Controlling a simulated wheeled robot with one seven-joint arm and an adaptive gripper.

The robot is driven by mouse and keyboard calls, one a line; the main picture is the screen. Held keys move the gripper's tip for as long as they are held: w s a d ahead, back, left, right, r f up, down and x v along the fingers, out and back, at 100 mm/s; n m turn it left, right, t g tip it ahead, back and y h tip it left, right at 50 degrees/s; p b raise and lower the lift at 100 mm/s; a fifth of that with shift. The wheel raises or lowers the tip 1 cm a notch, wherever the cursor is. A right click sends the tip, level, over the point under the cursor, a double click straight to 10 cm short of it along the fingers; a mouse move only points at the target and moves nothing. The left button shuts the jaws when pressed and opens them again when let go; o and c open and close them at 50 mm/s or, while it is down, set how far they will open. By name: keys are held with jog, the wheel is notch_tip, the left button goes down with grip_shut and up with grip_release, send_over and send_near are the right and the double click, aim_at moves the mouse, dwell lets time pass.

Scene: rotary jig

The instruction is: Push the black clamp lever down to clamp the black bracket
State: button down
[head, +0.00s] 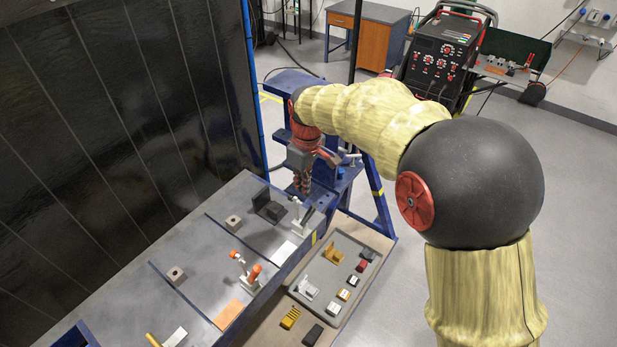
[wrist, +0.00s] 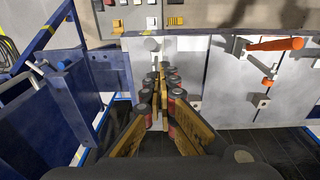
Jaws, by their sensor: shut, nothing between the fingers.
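The black bracket (head: 271,211) sits on the far section of the grey jig table in the head view. Beside it on the right stands a pale metal clamp (head: 297,213) with a dark lever (head: 308,216), which appears tilted up. My gripper (head: 303,188) is shut and empty, just beyond and above this clamp. In the wrist view my gripper (wrist: 163,72) has its fingertips together, close to a grey clamp part (wrist: 152,44). The black bracket and the lever cannot be made out clearly there; the fingers may hide them.
A nearer table section holds an orange-handled clamp (head: 247,268), also seen in the wrist view (wrist: 275,45). A grey tray (head: 316,309) with several small parts lies right of the table. A blue stand (head: 335,190) is behind my gripper. A black panel (head: 120,100) stands at left.

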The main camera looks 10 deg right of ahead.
jog(key=w+r+n, duration=0.1)
jog(key=w+r, duration=0.1)
jog(key=n, duration=0.1)
send_near(309, 215)
jog(key=w+a+f, duration=0.2)
jog(key=w+f, duration=0.1)
jog(key=f, duration=0.2)
jog(key=shift+w+p, duration=0.3)
jog(key=shift+p, duration=0.05)
jog(key=shift+s+d+f+b, duration=0.1)
jog(key=shift+b, duration=0.35)
jog(key=shift+s+d+t+y+b, duration=0.2)
jog(key=shift+t+y+b, duration=0.15)
jog(key=shift+b, duration=0.25)
